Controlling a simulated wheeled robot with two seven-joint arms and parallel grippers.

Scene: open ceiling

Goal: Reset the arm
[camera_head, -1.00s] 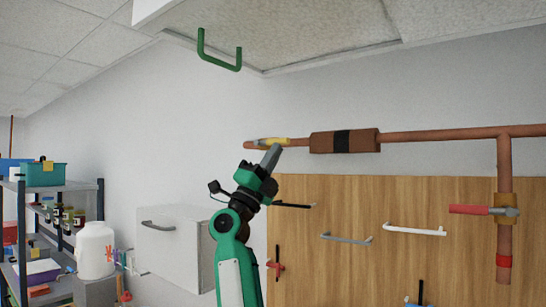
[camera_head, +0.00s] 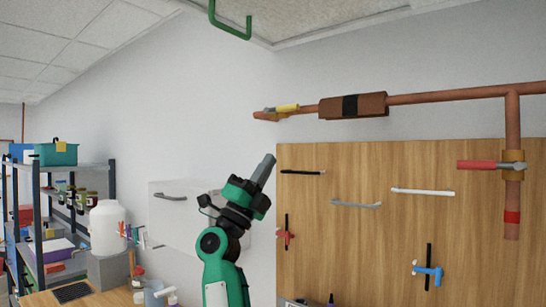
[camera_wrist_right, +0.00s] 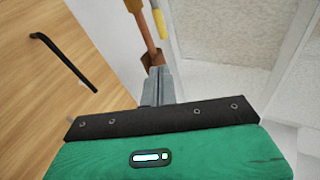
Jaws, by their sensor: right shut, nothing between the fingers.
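My right arm rises from the bottom middle of the head view, and its gripper (camera_head: 265,166) points up and right in the air. The grey fingers are closed together and hold nothing. In the right wrist view the shut fingers (camera_wrist_right: 157,85) point toward the end of a copper pipe (camera_wrist_right: 145,25) with a yellow-handled piece (camera_wrist_right: 159,18). In the head view that pipe end, with its yellow handle (camera_head: 287,108), is above the fingertips, with a gap between. My left gripper is in neither current view.
A wooden panel (camera_head: 380,260) on the right carries several handles and valves. A red-handled valve (camera_head: 480,165) sits on the copper pipe (camera_head: 440,96). A green handle (camera_head: 231,27) hangs from the ceiling. Shelves (camera_head: 85,165) stand left; a white cabinet (camera_head: 170,222) is behind my arm.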

